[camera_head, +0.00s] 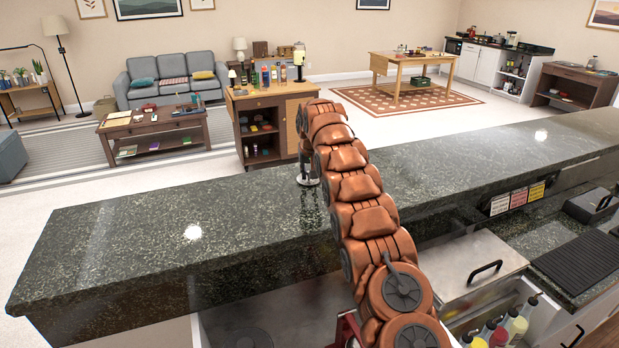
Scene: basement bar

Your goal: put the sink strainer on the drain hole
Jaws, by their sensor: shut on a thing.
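My copper-coloured arm reaches up over the dark stone bar top and bends down at its far end. My gripper (308,180) shows small and partly hidden behind the arm, low at the bar top. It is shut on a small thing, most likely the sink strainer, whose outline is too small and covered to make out. The steel sink basin (285,312) lies below the near side of the raised bar, partly behind my arm. A dark round patch (246,338) at the bottom edge may be the drain hole; it is cut off by the frame.
The raised bar top (130,245) is bare to the left and right. A steel lid with a handle (470,265), several bottles (505,330) and a dark ribbed mat (580,262) are right of my arm. A wooden cabinet with bottles (265,105) stands beyond the bar.

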